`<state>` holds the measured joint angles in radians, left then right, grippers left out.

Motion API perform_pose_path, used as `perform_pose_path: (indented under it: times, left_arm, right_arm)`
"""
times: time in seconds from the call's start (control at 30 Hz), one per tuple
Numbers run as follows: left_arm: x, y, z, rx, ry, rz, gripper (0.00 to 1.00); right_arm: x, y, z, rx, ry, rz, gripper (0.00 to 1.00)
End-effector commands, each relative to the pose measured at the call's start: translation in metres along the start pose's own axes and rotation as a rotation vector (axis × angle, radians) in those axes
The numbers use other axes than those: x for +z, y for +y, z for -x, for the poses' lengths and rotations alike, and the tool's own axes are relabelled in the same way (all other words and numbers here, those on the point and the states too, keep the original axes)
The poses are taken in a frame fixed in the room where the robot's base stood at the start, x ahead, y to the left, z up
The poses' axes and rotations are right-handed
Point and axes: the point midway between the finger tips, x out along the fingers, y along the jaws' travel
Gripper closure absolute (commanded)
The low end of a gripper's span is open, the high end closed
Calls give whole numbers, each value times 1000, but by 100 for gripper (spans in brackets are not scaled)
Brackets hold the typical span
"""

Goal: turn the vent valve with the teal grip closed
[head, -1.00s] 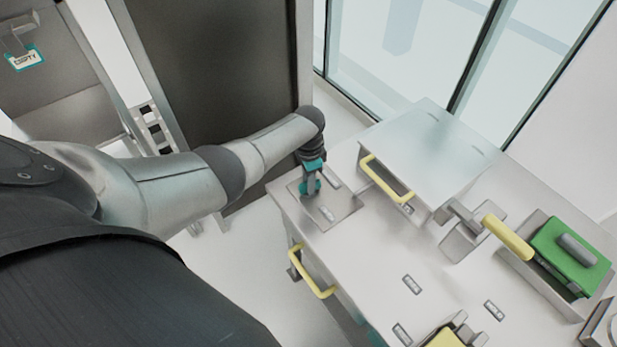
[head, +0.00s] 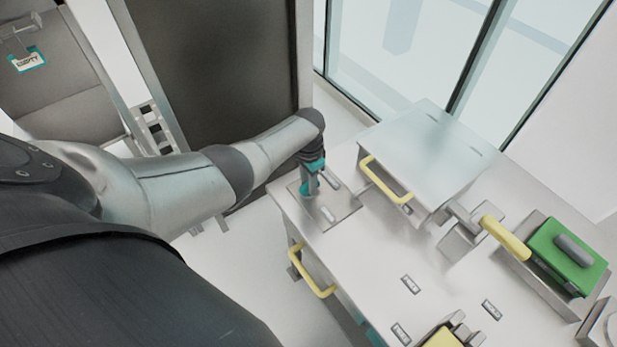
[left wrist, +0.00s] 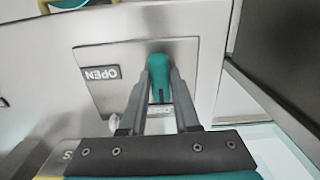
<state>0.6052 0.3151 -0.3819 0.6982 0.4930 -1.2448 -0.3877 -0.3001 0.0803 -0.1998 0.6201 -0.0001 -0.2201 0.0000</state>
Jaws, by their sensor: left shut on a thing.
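The vent valve's teal grip (left wrist: 160,68) stands on a square metal plate (left wrist: 92,45), upper middle in the left wrist view. In the head view the plate (head: 345,207) lies at the table's near left corner, and a bit of the teal grip (head: 308,187) shows there. My left gripper (left wrist: 160,82) is shut on the teal grip, a finger on each side. An OPEN label (left wrist: 101,73) is left of the grip. A second label (left wrist: 162,110), partly hidden and seemingly reading CLOSED, shows between the fingers. My right gripper is out of view.
A metal box with a yellow handle (head: 386,180) stands right of the valve. Farther right are a yellow-gripped lever (head: 505,238) and a green block (head: 566,257). Another yellow handle (head: 311,272) is on the table's front side. A dark panel (head: 215,75) rises behind my left arm.

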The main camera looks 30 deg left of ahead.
Motion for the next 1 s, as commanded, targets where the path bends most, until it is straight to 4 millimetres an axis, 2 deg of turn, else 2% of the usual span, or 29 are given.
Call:
perform_pose_path:
  times: [0.03, 0.3, 0.53, 0.67, 1.0]
  left_arm:
    - [0, -1, 1, -1, 1, 4, 68]
    - [0, 0, 0, 0, 1, 2, 40]
    - [0, 0, 1, 0, 1, 1, 40]
    - [0, 0, 8, 0, 1, 0, 40]
    - [0, -1, 61, -2, 3, 0, 40]
  right_arm:
    - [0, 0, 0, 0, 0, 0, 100]
    - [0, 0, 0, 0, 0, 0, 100]
    - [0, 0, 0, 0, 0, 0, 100]
    - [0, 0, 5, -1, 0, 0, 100]
    - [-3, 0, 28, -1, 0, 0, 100]
